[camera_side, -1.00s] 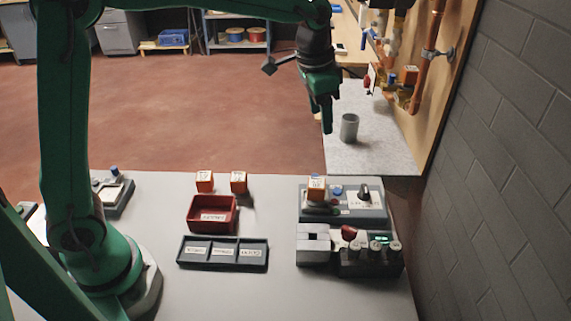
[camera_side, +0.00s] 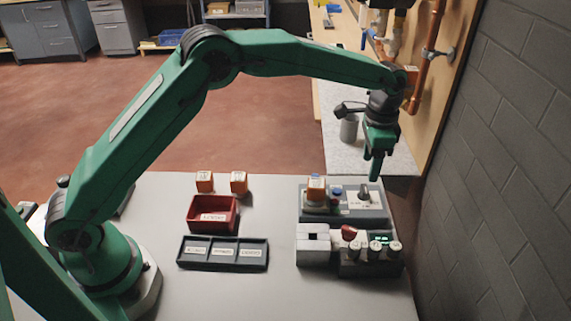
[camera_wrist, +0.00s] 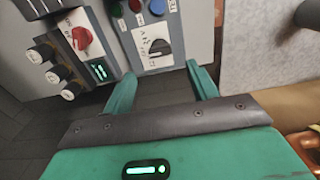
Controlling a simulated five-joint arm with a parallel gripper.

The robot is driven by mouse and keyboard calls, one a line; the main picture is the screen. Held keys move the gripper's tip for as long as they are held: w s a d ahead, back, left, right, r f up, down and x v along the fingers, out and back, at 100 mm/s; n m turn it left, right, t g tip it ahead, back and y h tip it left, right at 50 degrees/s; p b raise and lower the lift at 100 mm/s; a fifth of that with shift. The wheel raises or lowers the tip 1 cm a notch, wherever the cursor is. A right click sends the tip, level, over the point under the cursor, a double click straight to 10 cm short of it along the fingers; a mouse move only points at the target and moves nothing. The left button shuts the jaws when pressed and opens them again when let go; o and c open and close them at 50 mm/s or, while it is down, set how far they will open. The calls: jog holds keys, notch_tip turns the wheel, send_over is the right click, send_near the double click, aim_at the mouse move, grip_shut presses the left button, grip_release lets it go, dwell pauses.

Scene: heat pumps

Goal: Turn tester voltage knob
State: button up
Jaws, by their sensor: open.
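The rear grey tester box (camera_side: 343,214) carries a black pointer knob (camera_side: 364,192) on a white dial plate at its right. In the wrist view the black knob (camera_wrist: 158,47) lies just beyond and between my fingertips. The front unit (camera_side: 372,266) has a red knob (camera_side: 349,232), a small lit green display and several pale-topped round posts; its red knob also shows in the wrist view (camera_wrist: 81,38). Which knob sets voltage cannot be read. My gripper (camera_side: 375,176) is open and empty, pointing down above the black knob. It also shows in the wrist view (camera_wrist: 162,76).
An orange block (camera_side: 316,188) stands on the left of the tester box, near a blue button. A red bin (camera_side: 212,229), a dark divided tray (camera_side: 182,252) and two orange blocks (camera_side: 204,181) (camera_side: 239,182) sit further left. A brick wall (camera_side: 500,190) rises at right.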

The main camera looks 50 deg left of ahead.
aim_at(365, 188)
jog(key=shift+f, duration=0.15)
jog(key=shift+f, duration=3.75)
jog(key=c, duration=1)
